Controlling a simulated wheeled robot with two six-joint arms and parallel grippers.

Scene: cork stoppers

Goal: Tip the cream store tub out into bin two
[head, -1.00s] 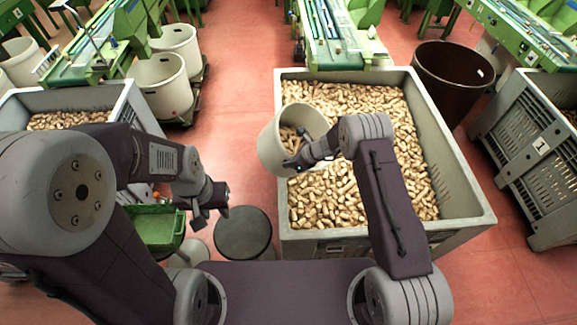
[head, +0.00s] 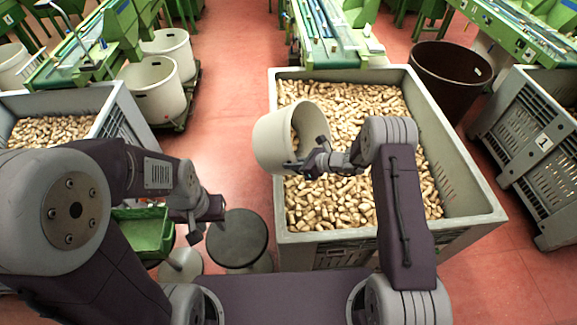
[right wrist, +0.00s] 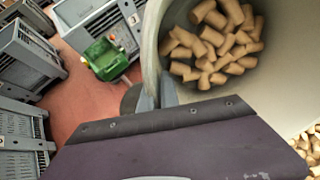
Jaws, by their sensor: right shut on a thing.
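The cream tub (head: 279,139) is tilted on its side above the left part of a large grey bin (head: 463,176) full of corks, its mouth facing right. My right gripper (head: 318,161) is shut on the tub's rim. In the right wrist view the tub's inner wall (right wrist: 270,85) shows, with several corks (right wrist: 215,42) lying inside. No number can be read on this middle bin. My left gripper (head: 206,222) is empty and looks open, low at the left, apart from the tub.
A grey crate marked 1 (head: 533,150) stands at the right, with a dark brown barrel (head: 452,78) behind. Another cork-filled bin (head: 120,112), cream tubs (head: 150,92) and a dark round-topped stool (head: 237,238) are at the left. Red floor is clear between bins.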

